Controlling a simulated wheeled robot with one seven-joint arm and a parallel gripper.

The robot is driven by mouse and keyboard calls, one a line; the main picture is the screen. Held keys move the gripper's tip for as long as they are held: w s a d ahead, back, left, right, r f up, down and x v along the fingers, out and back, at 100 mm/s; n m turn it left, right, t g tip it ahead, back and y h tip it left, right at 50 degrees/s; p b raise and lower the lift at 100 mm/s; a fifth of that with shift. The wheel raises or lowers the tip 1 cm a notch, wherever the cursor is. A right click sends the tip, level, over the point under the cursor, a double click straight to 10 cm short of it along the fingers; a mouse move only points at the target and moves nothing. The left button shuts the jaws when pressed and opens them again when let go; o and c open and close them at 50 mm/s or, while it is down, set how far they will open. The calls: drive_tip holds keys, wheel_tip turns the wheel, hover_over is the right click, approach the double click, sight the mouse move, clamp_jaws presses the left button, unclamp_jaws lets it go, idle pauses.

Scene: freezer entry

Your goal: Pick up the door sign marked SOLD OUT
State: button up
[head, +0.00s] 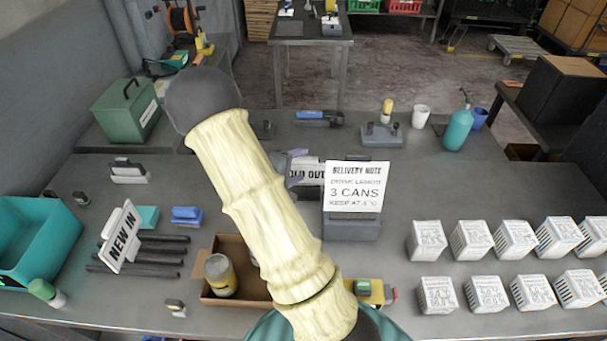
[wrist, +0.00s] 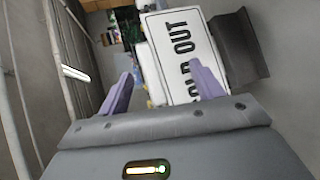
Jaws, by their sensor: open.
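The white door sign marked SOLD OUT (head: 310,170) stands at the middle of the table in the head view. In the wrist view the sign (wrist: 176,42) is large and tilted, with black letters and a black border. My gripper (wrist: 160,70) is open, with two purple fingers and nothing held. The right finger overlaps the sign's lettering; the left finger is to the left of the sign. I cannot tell whether either finger touches it. In the head view my arm mostly hides the gripper.
A delivery note (head: 356,186) on a grey block stands right beside the sign. A NEW IN sign (head: 122,236) leans at the left. Several white cartons (head: 470,240) fill the right front. An open cardboard box (head: 202,283) and a teal bin (head: 35,240) are at the front left.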

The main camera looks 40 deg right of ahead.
drive_tip(key=shift+c, duration=0.5)
drive_tip(key=shift+s, duration=0.1)
drive_tip(key=c, duration=1.1)
drive_tip(key=shift+a+f, duration=0.1)
drive_tip(key=shift+c, duration=0.6)
drive_tip(key=shift+s+f, duration=0.1)
drive_tip(key=shift+r, duration=0.4)
clamp_jaws()
wheel_tip(320, 180, up, 10)
drive_tip(key=shift+f, duration=0.25)
drive_tip(key=shift+w+r+p, duration=0.1)
drive_tip(key=shift+w+p, duration=0.1)
drive_tip(key=shift+p, duration=0.1)
